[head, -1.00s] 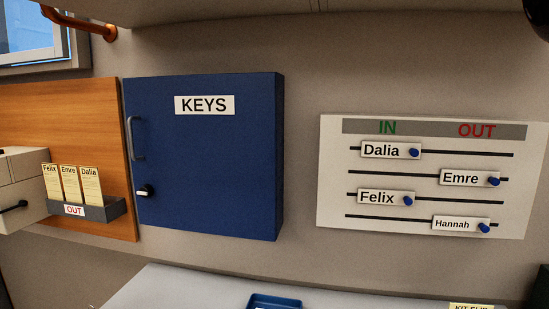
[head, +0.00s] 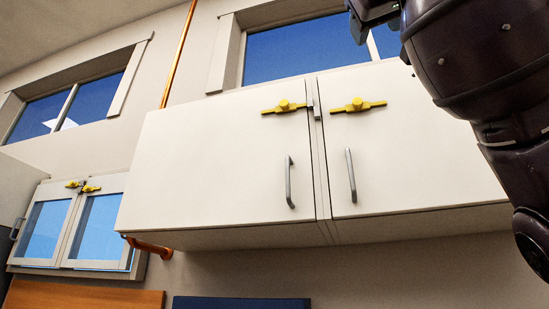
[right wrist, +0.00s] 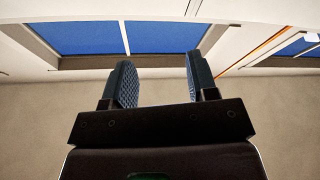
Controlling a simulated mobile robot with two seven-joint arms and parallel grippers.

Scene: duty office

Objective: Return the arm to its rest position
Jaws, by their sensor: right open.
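My right arm (head: 478,75) comes down the right side of the head view, dark and raised in front of the white wall cabinet. My right gripper (head: 368,16) is at the top edge of that view, partly cut off, in front of the window. In the right wrist view my right gripper (right wrist: 162,80) has its two dark ridged fingers apart, with nothing between them. My left arm and left gripper are not in view.
A white wall cabinet (head: 230,165) with yellow latches (head: 284,107) and grey handles fills the middle. Windows (head: 290,50) are above it. A glazed cabinet (head: 45,225) and copper pipe (head: 180,50) are at left. The blue key cabinet's top (head: 240,303) shows below.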

